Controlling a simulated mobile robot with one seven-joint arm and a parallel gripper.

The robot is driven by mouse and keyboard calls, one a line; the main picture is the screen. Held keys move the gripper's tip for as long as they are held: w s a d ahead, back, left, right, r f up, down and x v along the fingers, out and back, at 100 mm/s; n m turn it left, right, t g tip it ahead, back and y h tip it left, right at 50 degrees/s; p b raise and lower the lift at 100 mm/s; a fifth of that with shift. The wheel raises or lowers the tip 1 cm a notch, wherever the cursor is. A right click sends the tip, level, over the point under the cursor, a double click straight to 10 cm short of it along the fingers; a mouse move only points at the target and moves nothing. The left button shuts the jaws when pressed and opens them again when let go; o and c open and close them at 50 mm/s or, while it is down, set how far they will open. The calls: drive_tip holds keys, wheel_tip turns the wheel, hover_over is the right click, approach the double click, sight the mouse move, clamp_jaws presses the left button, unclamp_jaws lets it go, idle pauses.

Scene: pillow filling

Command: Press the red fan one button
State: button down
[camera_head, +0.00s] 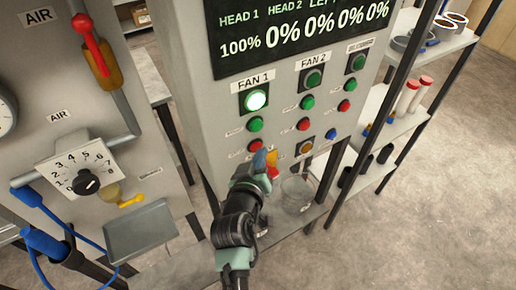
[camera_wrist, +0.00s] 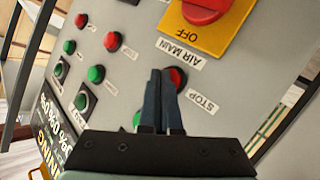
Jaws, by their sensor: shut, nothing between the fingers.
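The red fan one button (camera_head: 255,146) is the lowest button in the FAN 1 column on the grey control panel. In the wrist view, which shows the panel upside down, the red button (camera_wrist: 177,76) sits beside a STOP label. My gripper (camera_head: 261,157) is shut and empty, just below that button in the head view. In the wrist view, the closed fingertips (camera_wrist: 163,71) overlap the button's left edge. I cannot tell whether they touch it. The FAN 1 lamp (camera_head: 257,99) glows green. A green button (camera_head: 255,124) lies between lamp and red button.
A yellow AIR MAIN plate with a red knob (camera_wrist: 203,8) is close to the fingertips. FAN 2 buttons (camera_head: 304,124) and another column stand to the right. A red-handled valve (camera_head: 92,45) and dial (camera_head: 87,182) are on the left cabinet. Shelves (camera_head: 390,115) stand right.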

drive_tip(key=shift+w+a, duration=0.1)
drive_tip(key=shift+w, duration=0.05)
idle(0.3)
drive_tip(key=shift+s+d+p, duration=0.3)
drive_tip(key=shift+s+d, duration=0.2)
drive_tip(key=shift+s, duration=0.25)
drive_tip(key=shift+s+d+p, duration=0.5)
drive_tip(key=shift+s+d, duration=0.25)
drive_tip(key=shift+s, duration=0.3)
drive_tip(key=shift+s+d+p, duration=0.45)
drive_tip(key=shift+s+d, duration=0.3)
drive_tip(key=shift+s, duration=0.25)
